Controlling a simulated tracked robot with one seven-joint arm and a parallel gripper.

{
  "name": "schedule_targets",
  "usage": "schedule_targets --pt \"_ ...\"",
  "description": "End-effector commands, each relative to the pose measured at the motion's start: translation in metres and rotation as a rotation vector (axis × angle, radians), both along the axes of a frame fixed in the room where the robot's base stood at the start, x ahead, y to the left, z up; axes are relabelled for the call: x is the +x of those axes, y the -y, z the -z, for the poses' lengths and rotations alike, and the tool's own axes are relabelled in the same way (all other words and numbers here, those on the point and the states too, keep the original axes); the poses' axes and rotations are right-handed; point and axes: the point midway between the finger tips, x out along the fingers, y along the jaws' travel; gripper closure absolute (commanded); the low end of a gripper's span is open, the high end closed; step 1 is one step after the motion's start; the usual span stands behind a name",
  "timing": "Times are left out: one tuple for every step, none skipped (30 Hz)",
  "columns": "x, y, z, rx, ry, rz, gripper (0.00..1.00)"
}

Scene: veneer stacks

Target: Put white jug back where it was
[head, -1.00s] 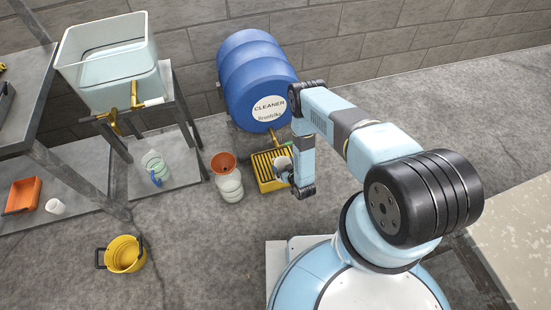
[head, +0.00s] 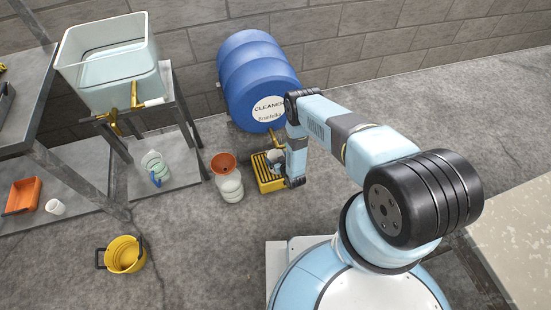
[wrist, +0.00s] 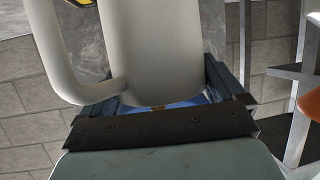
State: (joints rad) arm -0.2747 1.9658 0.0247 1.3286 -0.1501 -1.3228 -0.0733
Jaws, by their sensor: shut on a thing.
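The white jug (wrist: 150,50) fills the upper middle of the wrist view, its handle (wrist: 60,60) on the left. My gripper (wrist: 165,100) is shut on the jug, with a dark finger on either side of its body. In the head view a small pale part of the jug (head: 272,156) shows beside my arm, over the yellow slatted drip tray (head: 267,184) under the blue barrel's tap. My arm hides most of the jug and gripper there. I cannot tell whether the jug touches the tray.
The blue cleaner barrel (head: 252,65) lies behind the tray. A white container with an orange funnel (head: 231,188) stands just left of the tray. Farther left are a clear jug (head: 153,163), a yellow bucket (head: 126,255) and a metal rack (head: 85,180).

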Motion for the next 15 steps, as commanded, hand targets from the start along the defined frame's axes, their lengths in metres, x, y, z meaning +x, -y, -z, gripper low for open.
schedule_targets --pt "0.0002 -0.0001 -0.0001 0.000 0.000 0.000 0.62" --pt "0.0000 -0.0001 -0.0002 0.000 0.000 0.000 0.62" --pt "-0.0001 -0.0001 -0.0002 0.000 0.000 0.000 0.62" --pt "-0.0001 -0.0001 -0.0002 0.000 0.000 0.000 0.62" --pt "-0.0001 -0.0001 -0.0001 0.000 0.000 0.000 0.62" --pt "-0.0002 -0.0001 0.0002 0.000 0.000 0.000 0.62" --pt "-0.0004 -0.0001 0.0009 0.000 0.000 0.000 0.62" --pt "-0.0003 -0.0001 0.0016 0.000 0.000 -0.001 0.62" --pt "-0.0004 -0.0002 0.0016 0.000 -0.001 -0.001 0.01" --pt "-0.0005 -0.0002 0.0016 0.000 -0.001 -0.001 0.00" --pt "-0.0004 -0.0002 0.0015 0.000 -0.001 -0.001 0.00" --pt "-0.0005 -0.0003 0.0015 0.000 -0.001 -0.001 0.00" --pt "-0.0005 -0.0003 0.0015 0.000 -0.001 -0.001 0.00" --pt "-0.0004 -0.0003 0.0014 0.000 -0.001 -0.001 0.00" --pt "-0.0005 -0.0004 0.0014 0.000 -0.001 -0.001 0.00"
